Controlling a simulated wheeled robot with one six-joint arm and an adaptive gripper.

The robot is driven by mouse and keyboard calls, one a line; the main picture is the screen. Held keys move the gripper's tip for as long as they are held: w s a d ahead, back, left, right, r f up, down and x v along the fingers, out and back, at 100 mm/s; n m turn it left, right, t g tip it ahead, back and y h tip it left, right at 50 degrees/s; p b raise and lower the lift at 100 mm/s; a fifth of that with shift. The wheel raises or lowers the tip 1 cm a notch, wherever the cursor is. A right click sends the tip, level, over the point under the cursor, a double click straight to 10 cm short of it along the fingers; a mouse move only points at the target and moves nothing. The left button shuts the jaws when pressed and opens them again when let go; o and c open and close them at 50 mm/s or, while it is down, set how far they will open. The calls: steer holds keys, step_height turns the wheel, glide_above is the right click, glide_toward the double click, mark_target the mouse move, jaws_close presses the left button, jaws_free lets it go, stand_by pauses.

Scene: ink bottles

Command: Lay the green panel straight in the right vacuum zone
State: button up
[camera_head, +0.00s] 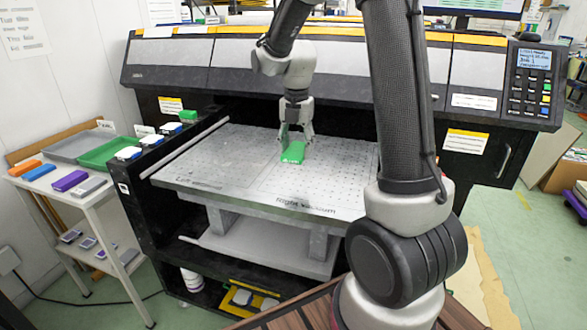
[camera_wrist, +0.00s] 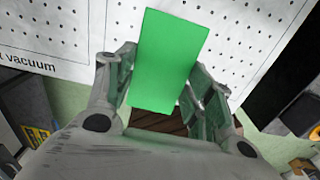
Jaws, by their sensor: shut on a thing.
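The green panel (camera_head: 293,153) is a flat bright green rectangle between the fingers of my gripper (camera_head: 296,132), over the perforated printer bed (camera_head: 215,158). In the wrist view the panel (camera_wrist: 168,60) leans a little clockwise, turned relative to the rows of holes. My gripper (camera_wrist: 163,85) is shut on it, one finger on each side. The right vacuum zone (camera_head: 335,180) is the bed's right part, with "Right vacuum" printed at its front edge. The panel is near that zone's left, rear part. I cannot tell whether it touches the bed.
The printer housing (camera_head: 190,62) rises behind the bed. A side table at left holds a grey tray (camera_head: 75,143), a green tray (camera_head: 118,152) and several coloured blocks, including an orange one (camera_head: 24,167). White-topped items (camera_head: 128,153) line the printer's left ledge. The bed around the panel is clear.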

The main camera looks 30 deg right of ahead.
mark_target(296, 183)
step_height(296, 183, down, 10)
steer(key=shift+r, duration=0.2)
steer(key=shift+f, duration=0.1)
steer(key=o, duration=1)
step_height(296, 183, up, 12)
steer(key=shift+f, duration=0.2)
steer(key=s+r+m, duration=0.1)
steer(key=r, duration=0.1)
steer(key=s+r+m, duration=0.2)
steer(key=shift+s+r+m+t, duration=0.1)
steer(key=shift+m+t, duration=0.2)
steer(key=s+r+m+t, duration=0.1)
steer(key=s+r+m, duration=0.2)
steer(key=s+m, duration=0.7)
steer(key=s+r+m+t, duration=0.2)
steer(key=s+r+m, duration=0.1)
steer(key=s+m, duration=0.8)
steer(key=shift+s+d+r+m+t, duration=0.15)
steer(key=shift+d+m+t, duration=0.15)
steer(key=shift+m, duration=0.8)
